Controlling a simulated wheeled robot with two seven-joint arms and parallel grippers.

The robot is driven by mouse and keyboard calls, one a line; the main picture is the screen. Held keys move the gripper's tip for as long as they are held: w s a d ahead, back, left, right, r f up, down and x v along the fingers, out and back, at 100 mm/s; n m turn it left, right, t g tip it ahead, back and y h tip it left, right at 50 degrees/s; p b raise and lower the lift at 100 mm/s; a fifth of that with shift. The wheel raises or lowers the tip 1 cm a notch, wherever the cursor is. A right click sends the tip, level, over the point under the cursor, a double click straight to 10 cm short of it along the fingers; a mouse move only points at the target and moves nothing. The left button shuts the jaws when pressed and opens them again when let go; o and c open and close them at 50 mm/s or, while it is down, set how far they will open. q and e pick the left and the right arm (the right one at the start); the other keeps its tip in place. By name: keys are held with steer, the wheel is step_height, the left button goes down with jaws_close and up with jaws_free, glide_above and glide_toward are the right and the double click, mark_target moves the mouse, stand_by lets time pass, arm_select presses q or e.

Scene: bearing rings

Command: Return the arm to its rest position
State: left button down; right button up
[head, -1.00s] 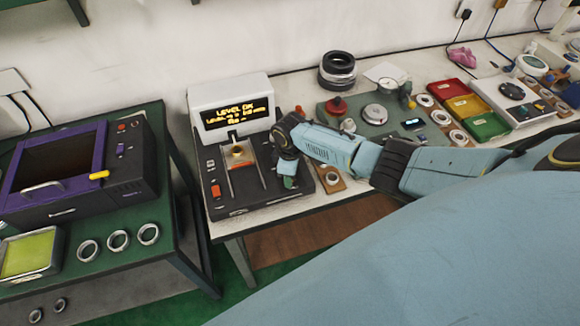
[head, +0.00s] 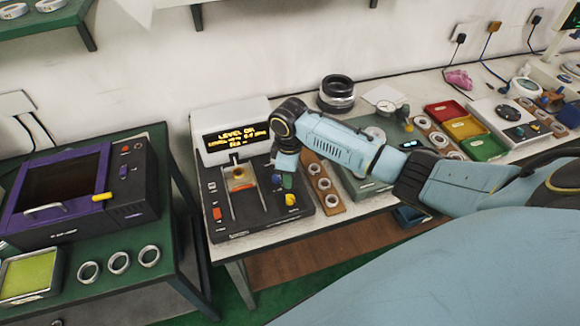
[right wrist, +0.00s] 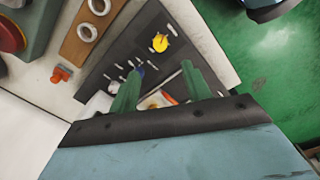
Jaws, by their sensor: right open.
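My right arm (head: 345,147) reaches in from the right over the levelling device (head: 242,222), a dark base with a white display box (head: 230,132) reading "LEVEL OK". My right gripper (head: 286,177) points down above the device's right part, beside the plate with an orange-edged piece (head: 240,178). In the right wrist view its two green fingers (right wrist: 161,68) stand apart with nothing held between them. The device's yellow knob (head: 291,200) shows just in front of the gripper, and also in the right wrist view (right wrist: 160,42). My left gripper is not in view.
A wooden board with rings (head: 325,188) lies right of the device. Behind the arm are stacked dark rings (head: 337,92), a dial gauge (head: 385,98) and coloured trays (head: 466,127). A purple-framed machine (head: 75,190) and loose rings (head: 119,262) occupy the left green table.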

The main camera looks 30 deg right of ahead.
steer(key=shift+r, duration=0.65)
